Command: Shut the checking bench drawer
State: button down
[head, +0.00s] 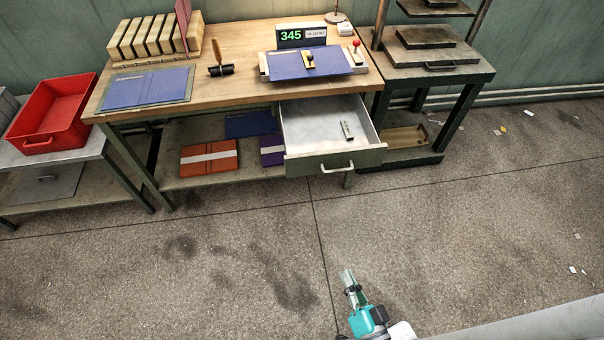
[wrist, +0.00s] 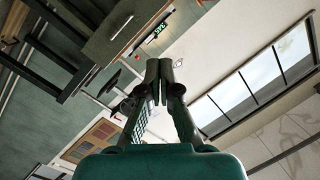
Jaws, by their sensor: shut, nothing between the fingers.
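The checking bench (head: 235,50) is a wooden-topped bench with green legs. Its drawer (head: 335,162) is pulled out toward me, with a green front, a pale handle (head: 338,168) and a light inside. A small dark object (head: 347,130) lies in the drawer. My gripper (head: 346,275) is over the floor in front of the drawer, apart from it, shut and empty. In the wrist view my gripper (wrist: 160,65) shows its fingers together, and the drawer front (wrist: 115,30) appears tilted at the upper left.
The bench top holds blue boards (head: 147,87), a roller (head: 220,62) and a display (head: 301,35). A red bin (head: 52,112) stands on a table at left, a press (head: 430,62) at right. Floor before the drawer is clear.

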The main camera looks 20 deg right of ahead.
jog(key=w+f+m+h, duration=0.1)
jog(key=w+f+m, duration=0.15)
jog(key=w, duration=0.35)
jog(key=w+f+m+h, duration=0.1)
jog(key=w+f+m, duration=0.1)
jog(key=w+m, duration=0.3)
jog(key=m+h, duration=0.2)
jog(key=m, duration=0.3)
send_near(300, 167)
jog(key=x, duration=0.7)
jog(key=shift+w+d+f, duration=0.1)
jog(key=shift+w, duration=0.05)
